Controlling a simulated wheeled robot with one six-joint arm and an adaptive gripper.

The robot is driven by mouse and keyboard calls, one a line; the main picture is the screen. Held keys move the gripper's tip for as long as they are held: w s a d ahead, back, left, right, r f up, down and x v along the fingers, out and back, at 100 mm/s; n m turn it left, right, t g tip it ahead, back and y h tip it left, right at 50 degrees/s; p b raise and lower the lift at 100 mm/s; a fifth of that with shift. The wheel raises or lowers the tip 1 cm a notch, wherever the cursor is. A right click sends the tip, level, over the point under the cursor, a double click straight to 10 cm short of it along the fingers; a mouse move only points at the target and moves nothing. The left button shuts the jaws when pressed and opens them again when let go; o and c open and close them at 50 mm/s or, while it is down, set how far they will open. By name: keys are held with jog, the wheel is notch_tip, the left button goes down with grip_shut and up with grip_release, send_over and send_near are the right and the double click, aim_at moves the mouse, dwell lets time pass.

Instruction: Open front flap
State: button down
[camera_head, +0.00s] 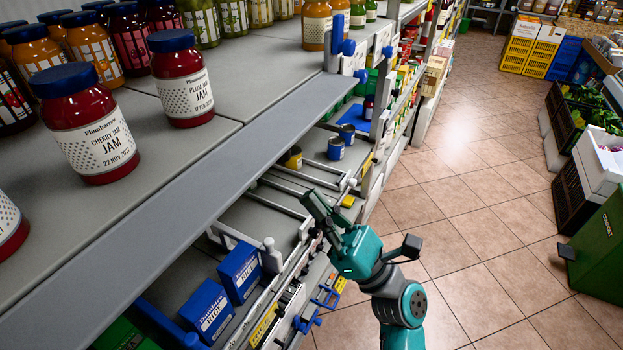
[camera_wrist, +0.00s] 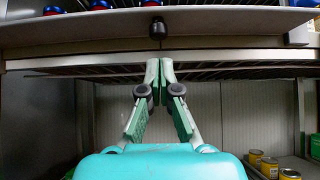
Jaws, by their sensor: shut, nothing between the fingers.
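A long grey panel (camera_head: 190,195) runs along the front edge of the jam shelf in the head view; it looks like the front flap, but I cannot be sure. In the wrist view a pale panel (camera_wrist: 90,28) crosses the top, with a dark round knob (camera_wrist: 158,28) near its middle. My gripper (camera_head: 309,200) is in front of the lower shelves, below and right of the grey panel. Its fingers (camera_wrist: 160,76) are shut and empty in the wrist view, pointing at the shelf below the knob. They appear apart from the panel.
Jam jars (camera_head: 185,85) stand on the upper shelf. Blue rice boxes (camera_head: 208,310) and small cans (camera_head: 336,148) are on the lower shelf, behind rails. Yellow-lidded jars (camera_wrist: 268,165) show at lower right of the wrist view. The tiled aisle (camera_head: 470,210) is clear; a green bin (camera_head: 600,245) stands right.

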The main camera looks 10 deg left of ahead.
jog(key=v, duration=0.7)
jog(key=shift+d+r, duration=0.2)
jog(key=shift+d, duration=0.25)
